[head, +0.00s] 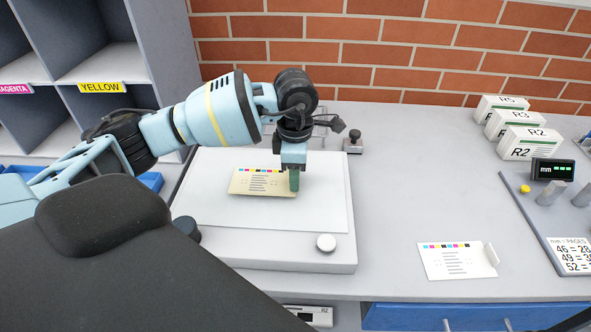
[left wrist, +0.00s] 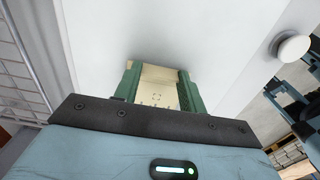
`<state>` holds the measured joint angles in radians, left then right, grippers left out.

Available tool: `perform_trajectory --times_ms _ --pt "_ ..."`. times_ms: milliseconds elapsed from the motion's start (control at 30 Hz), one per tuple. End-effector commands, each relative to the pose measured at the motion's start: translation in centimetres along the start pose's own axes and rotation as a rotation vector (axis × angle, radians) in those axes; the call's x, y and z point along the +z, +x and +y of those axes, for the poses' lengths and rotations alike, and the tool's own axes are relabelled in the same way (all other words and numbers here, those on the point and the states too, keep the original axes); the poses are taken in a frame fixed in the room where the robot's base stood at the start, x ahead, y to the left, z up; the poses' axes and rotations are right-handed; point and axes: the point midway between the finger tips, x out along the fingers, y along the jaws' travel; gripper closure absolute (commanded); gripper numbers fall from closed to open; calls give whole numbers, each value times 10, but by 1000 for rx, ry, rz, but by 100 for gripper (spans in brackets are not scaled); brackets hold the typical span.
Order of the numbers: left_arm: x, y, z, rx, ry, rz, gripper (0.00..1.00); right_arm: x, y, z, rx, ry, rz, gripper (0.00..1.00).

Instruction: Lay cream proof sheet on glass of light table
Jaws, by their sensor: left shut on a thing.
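The cream proof sheet (head: 258,186) has a strip of colour patches along its far edge and printed lines below. It is over the white glass (head: 320,215) of the light table (head: 270,256), roughly level. I cannot tell whether it touches the glass. My left gripper (head: 294,181) points down and is shut on the sheet's right end with its green fingers. In the left wrist view the sheet (left wrist: 155,85) shows between the green fingers (left wrist: 155,88), with the pale glass (left wrist: 200,40) beyond. My right gripper is not in view.
A white sheet (head: 455,262) with a raised tab lies on the bench at right. White boxes (head: 529,142) and a gauge board (head: 540,215) stand at right. Grey shelves (head: 120,60) rise at left.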

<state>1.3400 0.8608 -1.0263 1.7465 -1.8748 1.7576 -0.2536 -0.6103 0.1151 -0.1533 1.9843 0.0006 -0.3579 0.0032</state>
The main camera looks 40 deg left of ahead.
Motion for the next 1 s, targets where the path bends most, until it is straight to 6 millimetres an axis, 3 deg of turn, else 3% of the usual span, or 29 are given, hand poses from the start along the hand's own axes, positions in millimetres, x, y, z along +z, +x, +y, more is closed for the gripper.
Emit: perform_trajectory --times_ms 500,533,700,1000 --pt "0 10 0 -1 0 1 81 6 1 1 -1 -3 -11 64" --pt "0 10 0 -1 0 1 58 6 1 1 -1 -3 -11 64" --pt "0 9 0 0 0 0 36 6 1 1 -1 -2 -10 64" --pt "0 9 0 0 0 0 34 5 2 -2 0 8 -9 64"
